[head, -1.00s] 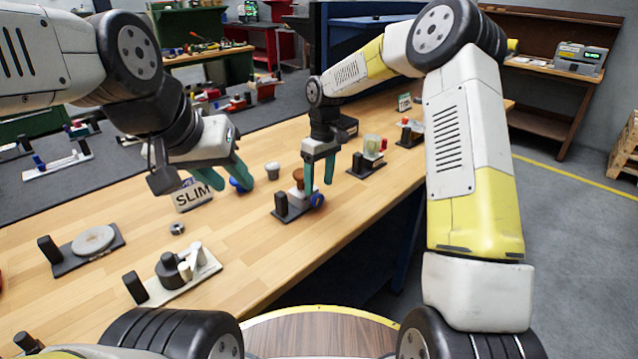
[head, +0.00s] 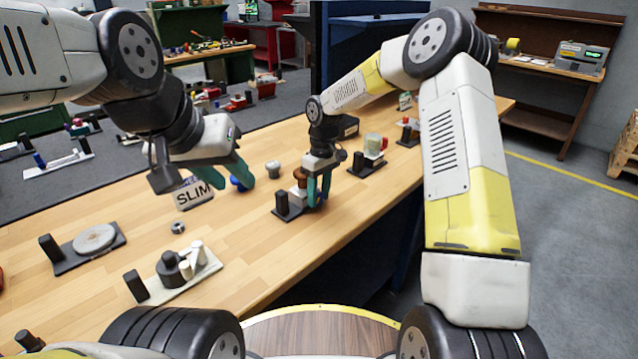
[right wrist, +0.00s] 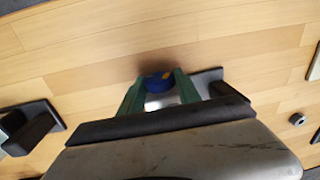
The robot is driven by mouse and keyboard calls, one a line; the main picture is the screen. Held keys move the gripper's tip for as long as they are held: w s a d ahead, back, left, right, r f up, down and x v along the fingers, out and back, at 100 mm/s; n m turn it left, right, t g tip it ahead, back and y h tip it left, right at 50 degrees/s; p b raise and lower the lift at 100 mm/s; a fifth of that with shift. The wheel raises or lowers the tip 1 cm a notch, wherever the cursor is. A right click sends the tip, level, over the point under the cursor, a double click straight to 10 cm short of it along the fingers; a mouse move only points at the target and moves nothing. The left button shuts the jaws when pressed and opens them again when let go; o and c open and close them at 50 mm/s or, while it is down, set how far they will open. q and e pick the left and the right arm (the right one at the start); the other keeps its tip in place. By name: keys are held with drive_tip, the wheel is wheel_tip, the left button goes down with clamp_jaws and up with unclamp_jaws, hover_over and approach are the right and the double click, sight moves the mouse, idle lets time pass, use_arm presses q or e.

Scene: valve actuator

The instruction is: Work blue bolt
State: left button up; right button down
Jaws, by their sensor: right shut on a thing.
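The blue bolt (right wrist: 158,82) shows in the right wrist view between the two green fingers of my right gripper (right wrist: 160,88). In the head view, the right gripper (head: 319,192) points down at the right end of the valve fixture, which has a black base (head: 288,211), a white body and a brown knob (head: 300,174). Its fingers are shut on the bolt and hide most of it there. My left gripper (head: 226,176) is open above the table, close to another blue part (head: 238,184) lying behind its fingers.
A SLIM-labelled box (head: 194,193), a small nut (head: 178,228) and a grey cup (head: 273,169) are on the wooden table. Fixtures stand at the front left (head: 172,272), far left (head: 88,248) and right (head: 366,163). The table's middle front is clear.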

drive_tip(key=shift+s+a+t+h, duration=0.25)
drive_tip(key=shift+t+h, duration=0.35)
drive_tip(key=shift+t, duration=0.2)
drive_tip(key=shift+t+h, duration=0.8)
drive_tip(key=c, duration=0.8)
unclamp_jaws()
drive_tip(key=shift+c, duration=0.2)
drive_tip(key=shift+r, duration=0.1)
drive_tip(key=v, duration=0.7)
drive_tip(key=shift+r, duration=0.25)
drive_tip(key=shift+s, duration=0.1)
